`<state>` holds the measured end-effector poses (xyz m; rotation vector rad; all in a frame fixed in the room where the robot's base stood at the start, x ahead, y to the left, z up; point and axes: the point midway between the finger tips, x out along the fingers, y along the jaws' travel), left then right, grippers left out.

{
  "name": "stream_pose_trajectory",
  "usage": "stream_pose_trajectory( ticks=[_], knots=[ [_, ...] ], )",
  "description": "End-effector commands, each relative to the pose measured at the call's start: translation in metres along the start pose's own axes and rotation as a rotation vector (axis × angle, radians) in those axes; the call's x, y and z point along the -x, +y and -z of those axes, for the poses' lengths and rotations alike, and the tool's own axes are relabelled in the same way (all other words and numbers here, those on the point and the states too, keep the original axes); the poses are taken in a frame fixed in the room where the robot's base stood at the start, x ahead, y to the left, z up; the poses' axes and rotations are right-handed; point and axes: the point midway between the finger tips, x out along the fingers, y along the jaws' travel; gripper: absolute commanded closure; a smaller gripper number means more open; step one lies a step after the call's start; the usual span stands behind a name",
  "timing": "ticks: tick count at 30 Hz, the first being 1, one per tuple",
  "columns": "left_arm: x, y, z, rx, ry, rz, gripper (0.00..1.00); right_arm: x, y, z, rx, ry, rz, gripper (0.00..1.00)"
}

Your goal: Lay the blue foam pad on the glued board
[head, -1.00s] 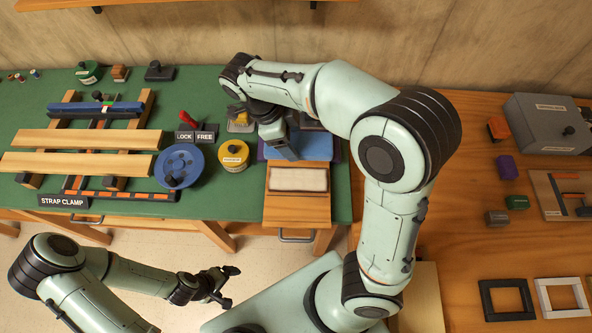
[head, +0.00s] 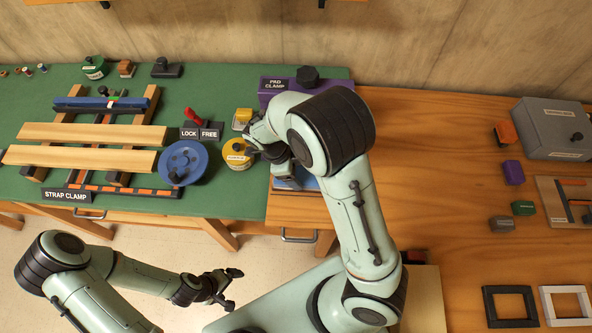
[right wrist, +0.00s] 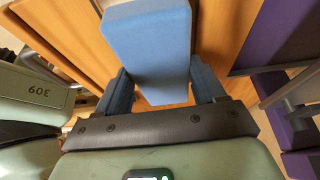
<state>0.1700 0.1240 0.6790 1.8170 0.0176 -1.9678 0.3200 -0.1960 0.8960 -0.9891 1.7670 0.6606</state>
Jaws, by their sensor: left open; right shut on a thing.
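The blue foam pad (right wrist: 148,45) fills the top middle of the right wrist view, between the two fingers of my right gripper (right wrist: 161,85), which is shut on it. In the head view a strip of the blue pad (head: 309,183) shows under my right gripper (head: 284,172), over the wooden shelf (head: 300,212) in front of the pad clamp (head: 272,86). The glued board is hidden behind my right arm and the pad; I cannot tell whether the pad touches it. My left gripper (head: 221,287) is open and empty, low over the floor side.
A yellow jar (head: 238,155), a blue wheel (head: 184,163) and a lock/free sign (head: 200,132) stand close left of my right gripper. The strap clamp (head: 70,194) holds two boards further left.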

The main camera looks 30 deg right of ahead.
Motion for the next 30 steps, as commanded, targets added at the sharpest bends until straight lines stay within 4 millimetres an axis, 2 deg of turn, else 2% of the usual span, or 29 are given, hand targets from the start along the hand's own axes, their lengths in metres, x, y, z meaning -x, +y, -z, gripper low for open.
stream_pose_trajectory(
  ticks=[5,6,7,8,16,20,23,30],
  knots=[
    [0.000,0.000,0.000,0.000,0.000,0.000,0.09,0.000,0.000,0.000,-0.001,-0.001,0.000,0.60],
    [0.000,0.000,0.000,0.000,0.000,0.000,0.09,0.000,0.000,0.000,0.000,-0.001,0.000,0.18],
    [0.000,0.000,0.000,0.000,0.000,0.000,0.09,0.000,0.000,0.000,0.000,-0.001,0.000,0.08],
    [0.000,0.000,0.000,0.000,0.000,0.000,0.09,0.000,0.000,0.000,0.000,-0.001,0.000,0.06],
    [0.000,0.000,0.000,0.000,0.000,0.000,0.09,0.001,0.000,0.000,0.000,-0.001,0.000,0.06],
    [0.001,0.001,0.001,-0.001,0.002,0.000,0.09,0.010,-0.001,-0.001,0.000,-0.003,0.003,0.06],
    [0.003,0.002,0.003,-0.001,0.004,-0.001,0.09,0.027,-0.001,-0.001,0.000,-0.005,0.004,0.06],
    [0.008,0.006,0.009,-0.004,0.011,-0.004,0.09,0.080,-0.001,-0.001,-0.001,-0.006,0.005,0.06]
  ],
)
